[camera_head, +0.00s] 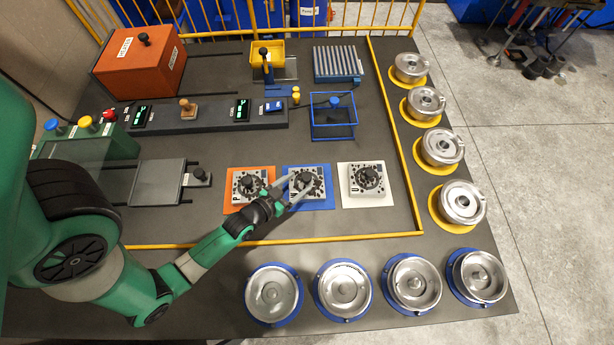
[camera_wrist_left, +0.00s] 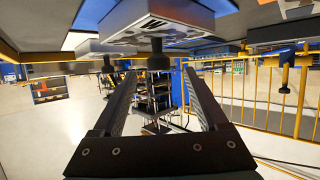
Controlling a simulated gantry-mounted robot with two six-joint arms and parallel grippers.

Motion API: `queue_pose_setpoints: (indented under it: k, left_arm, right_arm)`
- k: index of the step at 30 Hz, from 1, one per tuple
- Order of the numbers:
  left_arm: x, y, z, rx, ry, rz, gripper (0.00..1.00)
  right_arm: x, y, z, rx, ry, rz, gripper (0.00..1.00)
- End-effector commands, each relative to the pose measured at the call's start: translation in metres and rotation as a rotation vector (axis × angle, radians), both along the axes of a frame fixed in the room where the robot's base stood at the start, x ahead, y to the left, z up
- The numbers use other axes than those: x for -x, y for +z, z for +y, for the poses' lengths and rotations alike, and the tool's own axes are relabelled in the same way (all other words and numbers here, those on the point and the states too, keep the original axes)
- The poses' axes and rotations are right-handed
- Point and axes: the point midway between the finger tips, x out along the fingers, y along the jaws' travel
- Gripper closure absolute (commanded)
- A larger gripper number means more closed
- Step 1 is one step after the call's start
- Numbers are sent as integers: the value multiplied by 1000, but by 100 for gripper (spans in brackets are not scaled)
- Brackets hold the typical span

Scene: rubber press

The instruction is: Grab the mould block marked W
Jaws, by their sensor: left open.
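Three square grey mould blocks with dark knobs stand in a row in the head view. The middle one (camera_head: 304,183), on a blue mat, appears to bear the W, partly covered by my gripper. My left gripper (camera_head: 300,190) is open over this block, fingers towards its knob. In the left wrist view, which looks upside down, the knob (camera_wrist_left: 158,61) shows just beyond and between the fingertips (camera_wrist_left: 158,75), without visible contact. The left block (camera_head: 250,184) is on an orange mat; the right block (camera_head: 367,179), seemingly marked U, is on a white mat. My right gripper is out of view.
Round metal moulds on blue bases (camera_head: 344,289) line the front edge, and more on yellow bases (camera_head: 442,148) line the right. A low yellow rail (camera_head: 408,180) borders the work area. A blue wire frame (camera_head: 333,118) stands behind the blocks.

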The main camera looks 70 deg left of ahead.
Motion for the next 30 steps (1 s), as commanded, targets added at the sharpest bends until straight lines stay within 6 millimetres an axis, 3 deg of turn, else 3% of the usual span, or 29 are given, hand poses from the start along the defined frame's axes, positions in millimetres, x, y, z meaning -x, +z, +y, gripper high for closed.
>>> queue_pose_setpoints:
  k: [4,11,18,27,30]
  left_arm:
    - [-21,-11,11,-2,-2,0,24]
    - [-28,-15,14,0,-1,0,24]
    - [-60,-33,30,-1,-1,-3,24]
    - [-67,-34,34,0,-1,0,24]
    - [-67,-34,34,0,-1,0,40]
  right_arm:
    - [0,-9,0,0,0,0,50]
    - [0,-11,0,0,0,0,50]
    - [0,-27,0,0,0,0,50]
    - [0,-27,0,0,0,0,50]
    - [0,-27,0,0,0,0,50]
